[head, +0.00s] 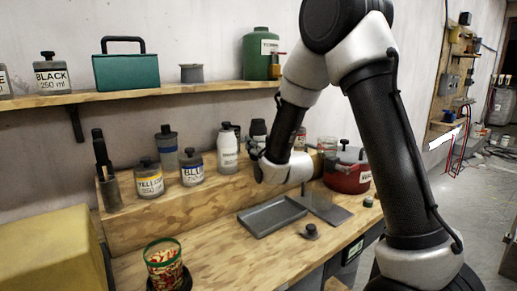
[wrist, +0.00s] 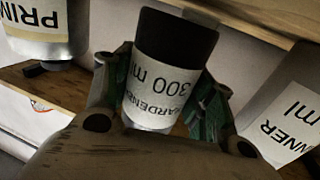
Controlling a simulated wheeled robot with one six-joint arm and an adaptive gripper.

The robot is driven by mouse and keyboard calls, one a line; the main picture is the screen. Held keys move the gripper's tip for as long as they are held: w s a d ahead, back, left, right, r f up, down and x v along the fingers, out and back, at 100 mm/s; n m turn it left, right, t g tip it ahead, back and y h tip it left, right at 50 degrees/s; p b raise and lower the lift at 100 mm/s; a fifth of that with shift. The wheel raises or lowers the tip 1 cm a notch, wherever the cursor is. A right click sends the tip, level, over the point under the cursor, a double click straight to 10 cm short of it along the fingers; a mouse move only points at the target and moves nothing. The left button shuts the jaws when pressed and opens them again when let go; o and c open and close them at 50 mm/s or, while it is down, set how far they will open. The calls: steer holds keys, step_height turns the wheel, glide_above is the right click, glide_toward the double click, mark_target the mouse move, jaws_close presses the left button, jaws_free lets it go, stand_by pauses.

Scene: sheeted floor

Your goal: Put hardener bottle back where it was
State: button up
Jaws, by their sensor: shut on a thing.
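The hardener bottle (wrist: 160,88) is in the middle of the wrist view, dark at its upper part in the picture, with a white label reading 300 ml. My gripper (wrist: 160,100) is shut on it, with a green-padded finger on each side. A primer container (wrist: 38,35) is at the left of the wrist view and a thinner container (wrist: 285,120) at the right, both apart from the held bottle. In the head view my wrist hides most of the gripper, and I cannot make out the held bottle there.
A wooden riser (head: 185,205) holds yellow (head: 150,183), blue (head: 192,170) and white (head: 228,155) bottles. A grey tray (head: 272,217) and a red pot (head: 348,178) are on the bench. The wall shelf (head: 200,88) holds a green jug (head: 258,58) and a green box (head: 126,72).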

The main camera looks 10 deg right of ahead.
steer(key=shift+f, duration=0.7)
steer(key=shift+f, duration=0.2)
steer(key=o, duration=1.3)
steer(key=shift+o, duration=0.2)
steer(key=shift+r, duration=0.15)
